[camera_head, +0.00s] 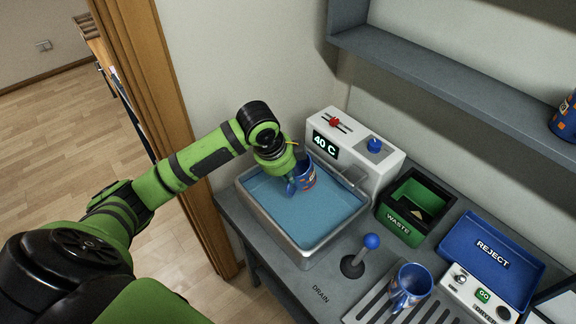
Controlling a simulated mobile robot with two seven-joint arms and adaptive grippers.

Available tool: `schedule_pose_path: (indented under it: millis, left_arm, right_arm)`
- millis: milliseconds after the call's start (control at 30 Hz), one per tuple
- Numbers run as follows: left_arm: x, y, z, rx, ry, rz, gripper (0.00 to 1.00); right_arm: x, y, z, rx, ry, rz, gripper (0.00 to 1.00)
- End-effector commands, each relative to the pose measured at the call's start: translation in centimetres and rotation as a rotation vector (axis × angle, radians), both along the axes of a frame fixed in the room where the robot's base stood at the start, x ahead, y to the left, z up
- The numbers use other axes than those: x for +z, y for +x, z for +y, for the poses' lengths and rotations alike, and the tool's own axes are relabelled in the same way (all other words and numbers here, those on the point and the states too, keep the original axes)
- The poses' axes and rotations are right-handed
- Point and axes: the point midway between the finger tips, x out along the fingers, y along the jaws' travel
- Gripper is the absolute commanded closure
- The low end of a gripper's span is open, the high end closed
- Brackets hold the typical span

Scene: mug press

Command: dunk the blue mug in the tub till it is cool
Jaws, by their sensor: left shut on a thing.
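My left gripper (291,167) is shut on a blue mug (304,179) with orange marks. The mug is over the far part of the tub, close to the water. I cannot tell whether its lower end is in the water. The metal tub (310,256) holds blue water and stands on the grey counter. My right gripper is not in view.
A blue-knobbed drain lever (371,242) stands right of the tub. Another blue mug (412,280) stands on a slotted rack. A green waste bin (408,228), a blue reject tray (478,222) and a dryer panel (470,302) lie to the right. A wall shelf (450,78) holds a third blue mug (566,118).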

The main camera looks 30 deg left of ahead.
Motion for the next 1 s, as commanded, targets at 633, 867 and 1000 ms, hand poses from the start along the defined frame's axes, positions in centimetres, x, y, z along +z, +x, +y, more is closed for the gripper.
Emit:
schedule_pose_path:
  millis: [633, 867, 1000]
  left_arm:
    - [-6.7, 0.0, 0.0, 0.0, -0.001, -0.002, 1.0]
    - [-8.9, 0.1, 0.0, 0.0, -0.002, -0.003, 1.0]
    - [-9.9, 0.1, 0.0, 0.0, -0.001, -0.003, 1.0]
  right_arm:
    - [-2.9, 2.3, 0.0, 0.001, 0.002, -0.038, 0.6]
    - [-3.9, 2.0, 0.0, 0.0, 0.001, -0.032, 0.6]
    - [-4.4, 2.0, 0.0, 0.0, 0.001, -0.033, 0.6]
